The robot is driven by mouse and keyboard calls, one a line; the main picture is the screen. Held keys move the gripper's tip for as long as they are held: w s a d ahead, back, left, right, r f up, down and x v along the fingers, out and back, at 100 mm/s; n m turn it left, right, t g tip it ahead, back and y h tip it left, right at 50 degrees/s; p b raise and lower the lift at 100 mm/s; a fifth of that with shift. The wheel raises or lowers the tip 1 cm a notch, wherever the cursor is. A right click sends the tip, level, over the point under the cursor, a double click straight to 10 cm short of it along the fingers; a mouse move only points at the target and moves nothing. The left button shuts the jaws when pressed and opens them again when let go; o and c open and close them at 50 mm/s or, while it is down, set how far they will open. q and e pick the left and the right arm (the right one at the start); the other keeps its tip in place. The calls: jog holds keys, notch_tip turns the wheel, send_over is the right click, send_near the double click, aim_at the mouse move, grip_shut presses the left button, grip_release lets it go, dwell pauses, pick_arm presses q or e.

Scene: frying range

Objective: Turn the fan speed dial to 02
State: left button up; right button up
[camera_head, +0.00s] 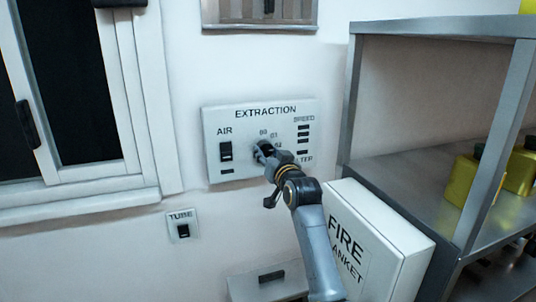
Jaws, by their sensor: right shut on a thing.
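A white control panel (228,118) marked EXTRACTION is on the wall in the middle of the head view. The fan speed dial is at its centre, mostly hidden by my right gripper (264,151). The gripper is at the panel face and shut on the dial. Which mark the dial points to cannot be seen. An AIR switch (226,151) is at the panel's left, and a SPEED column of dark bars (303,134) is at its right. My left gripper is not in view.
A white FIRE BLANKET box (395,235) is close to the right of my right arm. Steel shelves (400,190) with yellow containers (463,180) stand at the right. A TUBE switch (182,229) is at the lower left, below a window (75,90).

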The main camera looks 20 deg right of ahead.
jog(key=o, duration=1.1)
jog(key=shift+o, duration=0.2)
jog(key=s, duration=1.2)
jog(key=shift+d, duration=0.2)
